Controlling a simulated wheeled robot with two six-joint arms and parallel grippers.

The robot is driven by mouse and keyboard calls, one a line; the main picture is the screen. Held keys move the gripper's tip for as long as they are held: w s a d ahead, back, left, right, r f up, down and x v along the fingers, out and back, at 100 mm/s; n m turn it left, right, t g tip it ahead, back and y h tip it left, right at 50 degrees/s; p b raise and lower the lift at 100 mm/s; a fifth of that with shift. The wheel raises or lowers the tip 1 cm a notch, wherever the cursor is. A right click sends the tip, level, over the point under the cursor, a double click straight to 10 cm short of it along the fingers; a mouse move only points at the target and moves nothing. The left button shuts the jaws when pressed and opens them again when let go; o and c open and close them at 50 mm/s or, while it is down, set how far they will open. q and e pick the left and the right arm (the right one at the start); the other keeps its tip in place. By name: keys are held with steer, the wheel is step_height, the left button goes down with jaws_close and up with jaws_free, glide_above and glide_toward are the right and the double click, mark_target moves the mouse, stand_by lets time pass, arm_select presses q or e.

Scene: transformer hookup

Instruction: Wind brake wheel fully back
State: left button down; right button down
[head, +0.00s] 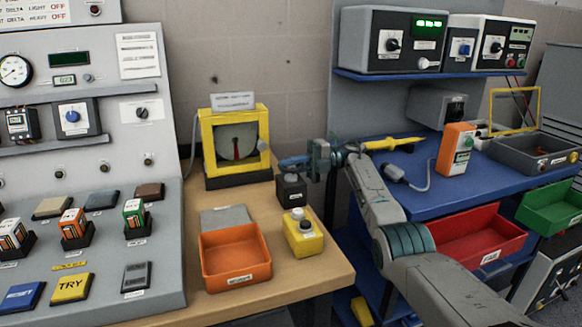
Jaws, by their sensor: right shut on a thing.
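The yellow-framed unit (207,150) stands at the back of the wooden bench, with a grey dial face (237,138) and a red pointer near its bottom middle. A small pale knob (263,145) is on its right side; I cannot tell whether this is the brake wheel. My right gripper (306,161) comes in from the right, shut on a slim blue tool (291,161) that points left toward the unit's lower right side. I see the tool as apart from the knob. A black block (291,190) stands just below the tool. My left gripper is out of view.
An orange bin (236,281), a grey plate (224,218) and a yellow box with knobs (303,241) sit on the bench (330,275). A sloped control panel is at left. The blue table at right holds a yellow tool (395,144) and an orange meter (455,150).

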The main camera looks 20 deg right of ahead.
steer(key=c, duration=1.5)
jaws_free()
steer(key=shift+o, duration=0.3)
step_height(320, 180, up, 3)
steer(key=shift+r, duration=0.15)
steer(key=shift+s+a, duration=0.1)
steer(key=shift+s, duration=0.15)
steer(key=shift+c, duration=0.2)
steer(key=s+a, duration=0.2)
steer(key=s, duration=0.5)
steer(key=s+a+r, duration=0.1)
steer(key=s+a, duration=0.1)
steer(key=s, duration=0.5)
steer(key=shift+s+r+p, duration=0.3)
steer(key=shift+s+p, duration=0.1)
steer(key=shift+p, duration=0.05)
steer(key=shift+a, duration=0.15)
